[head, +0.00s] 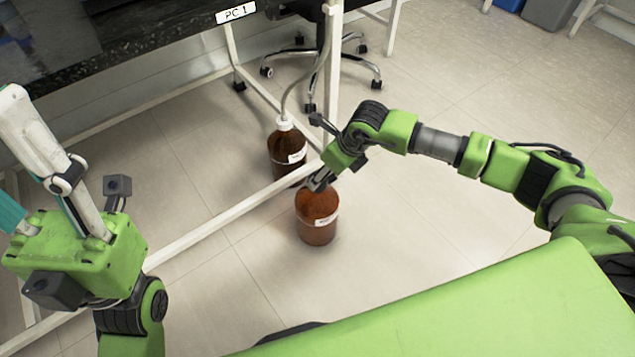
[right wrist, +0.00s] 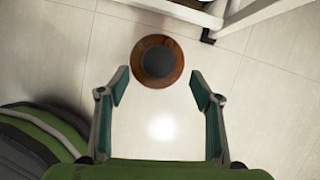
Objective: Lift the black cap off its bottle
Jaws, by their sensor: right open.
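The bottle with the black cap (right wrist: 158,62) is brown and stands upright on the floor. In the head view its brown body (head: 317,222) shows with a white label, and my right gripper hides its top. My right gripper (head: 319,182) is at the top of this bottle. In the right wrist view its two fingers (right wrist: 160,89) are open with nothing between them, and the cap lies just beyond the fingertips. My left gripper (head: 22,160) is at the left edge of the head view, far from the bottle. Its fingers look spread and empty, partly cut off.
A second brown bottle (head: 288,150) with a white cap and a tube stands behind, under the bench frame. A white frame bar (head: 225,215) runs close by the front bottle's left side. A wheeled chair (head: 322,70) stands behind. The floor to the right is clear.

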